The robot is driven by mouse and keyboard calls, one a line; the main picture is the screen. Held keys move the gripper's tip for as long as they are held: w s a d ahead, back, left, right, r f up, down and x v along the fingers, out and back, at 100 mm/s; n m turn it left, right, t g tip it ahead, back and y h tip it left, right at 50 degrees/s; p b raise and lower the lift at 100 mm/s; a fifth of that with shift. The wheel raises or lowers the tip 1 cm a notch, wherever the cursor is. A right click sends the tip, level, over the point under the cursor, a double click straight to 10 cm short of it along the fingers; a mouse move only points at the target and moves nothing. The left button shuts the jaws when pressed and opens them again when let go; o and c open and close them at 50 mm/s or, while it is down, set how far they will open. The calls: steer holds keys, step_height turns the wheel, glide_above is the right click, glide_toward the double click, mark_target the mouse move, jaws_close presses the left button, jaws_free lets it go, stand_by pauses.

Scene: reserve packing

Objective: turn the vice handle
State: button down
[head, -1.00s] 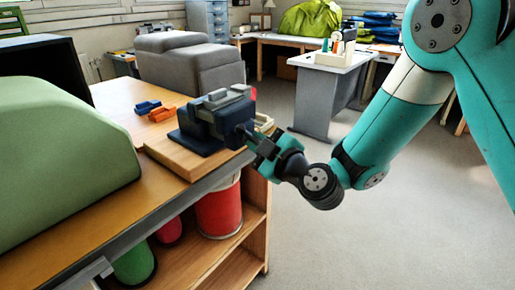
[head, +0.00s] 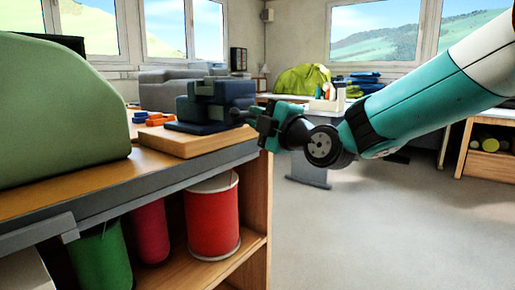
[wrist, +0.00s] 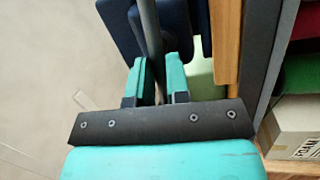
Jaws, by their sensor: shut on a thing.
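The dark blue and grey vice (head: 212,102) stands on a wooden board (head: 196,141) near the bench's right end. My gripper (head: 258,119) is at the vice's right side, at the handle end. In the wrist view, the vice handle (wrist: 150,28), a grey rod, runs between my two teal fingers (wrist: 157,78). The fingers are shut on it. The blue vice body (wrist: 178,28) shows behind the rod. In the head view, my fingers hide most of the handle.
A green rounded object (head: 60,115) covers the bench's left side. Orange and blue small pieces (head: 155,119) lie behind the board. Red (head: 213,215) and green (head: 100,258) rolls stand on the shelf below. The floor (head: 370,220) to the right is clear.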

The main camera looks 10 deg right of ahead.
steer(key=n+b, duration=0.1)
steer(key=b, duration=0.2)
steer(key=shift+f, duration=0.2)
steer(key=shift+n+y, duration=0.3)
steer(key=shift+r+b, duration=0.25)
steer(key=shift+b, duration=0.15)
steer(key=c, duration=1.1)
jaws_free()
steer(key=shift+w+f, duration=0.1)
steer(key=shift+c, duration=0.2)
steer(key=shift+d, duration=0.1)
steer(key=b+v, duration=0.4)
steer(key=v, duration=1.3)
steer(key=shift+d, duration=0.1)
